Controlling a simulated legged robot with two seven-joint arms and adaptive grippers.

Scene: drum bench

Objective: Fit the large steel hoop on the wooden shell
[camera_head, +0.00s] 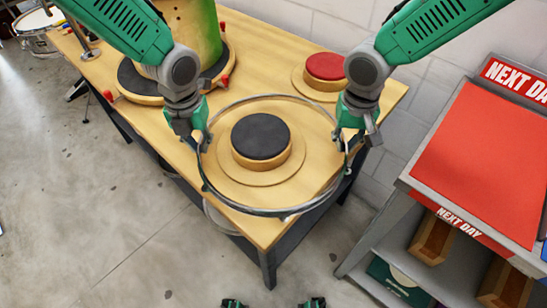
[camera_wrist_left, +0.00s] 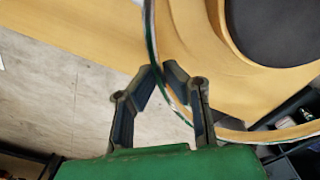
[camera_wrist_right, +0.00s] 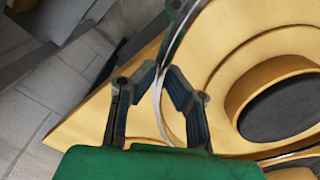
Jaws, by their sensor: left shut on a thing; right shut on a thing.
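The large steel hoop (camera_head: 285,213) is a thin grey ring held level or nearly so at the near end of the bench. In the head view it encircles a low round wooden stand with a black top (camera_head: 260,137); its height above the bench is hard to tell. My left gripper (camera_head: 203,141) is shut on the hoop's left side, and my right gripper (camera_head: 346,141) on its right side. The hoop runs between the fingers in the left wrist view (camera_wrist_left: 152,42) and right wrist view (camera_wrist_right: 179,35). The wooden shell (camera_head: 205,30), partly green, stands at the back left, its top cut off.
The shell stands on a black-topped round base (camera_head: 138,82) with red-tipped parts. A red-topped round block (camera_head: 325,66) sits at the back right of the bench (camera_head: 110,50). A shelf unit with a red top (camera_head: 490,150) stands to the right. A drum (camera_head: 36,20) is far left.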

